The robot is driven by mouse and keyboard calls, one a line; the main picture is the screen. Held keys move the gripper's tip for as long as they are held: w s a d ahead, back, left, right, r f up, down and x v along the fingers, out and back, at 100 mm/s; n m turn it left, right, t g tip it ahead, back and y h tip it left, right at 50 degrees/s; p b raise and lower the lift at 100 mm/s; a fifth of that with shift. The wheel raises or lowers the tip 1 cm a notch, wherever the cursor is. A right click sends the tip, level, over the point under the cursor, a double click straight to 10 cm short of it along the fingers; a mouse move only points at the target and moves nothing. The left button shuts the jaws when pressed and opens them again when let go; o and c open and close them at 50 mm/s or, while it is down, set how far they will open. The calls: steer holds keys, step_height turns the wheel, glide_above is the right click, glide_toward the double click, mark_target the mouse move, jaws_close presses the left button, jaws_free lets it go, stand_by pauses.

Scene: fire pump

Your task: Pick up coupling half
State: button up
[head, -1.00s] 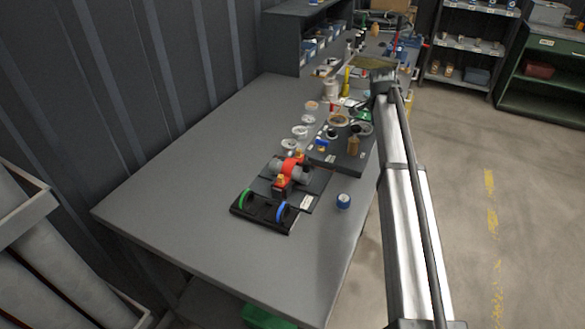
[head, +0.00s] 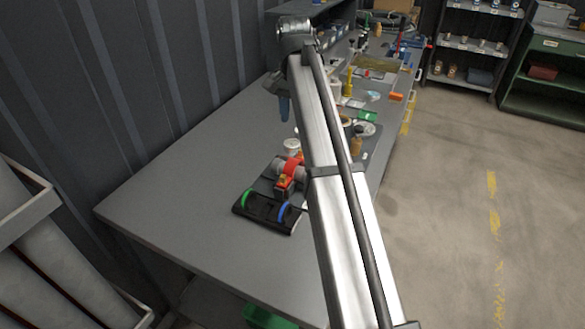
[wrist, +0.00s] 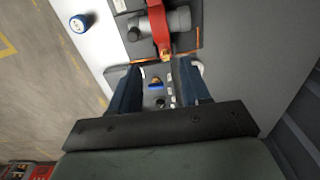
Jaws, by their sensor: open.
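A grey fitting with a red band (head: 290,167) lies on a dark mat on the grey bench, and the red part and grey cylinder also show in the wrist view (wrist: 179,21). I cannot tell for sure which piece is the coupling half. My gripper (head: 284,108) hangs above the bench, beyond the fitting in the head view. In the wrist view my gripper (wrist: 159,84) is open and empty, its two blue fingers apart over a dark surface with small parts. A small blue piece (wrist: 156,84) shows between the fingers, below them.
A black stand (head: 268,216) with a green and a blue hoop sits at the mat's near end. A white cup (head: 291,145) stands beyond the fitting. A blue-and-white round item (wrist: 78,23) lies on the bench. The bench's left side (head: 180,190) is clear.

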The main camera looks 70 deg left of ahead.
mark_target(293, 161)
steer(key=f, duration=1.3)
steer(key=shift+s+d+f, duration=0.2)
steer(key=shift+s+d, duration=0.15)
steer(key=shift+s, duration=0.05)
steer(key=shift+c, duration=0.2)
jaws_close()
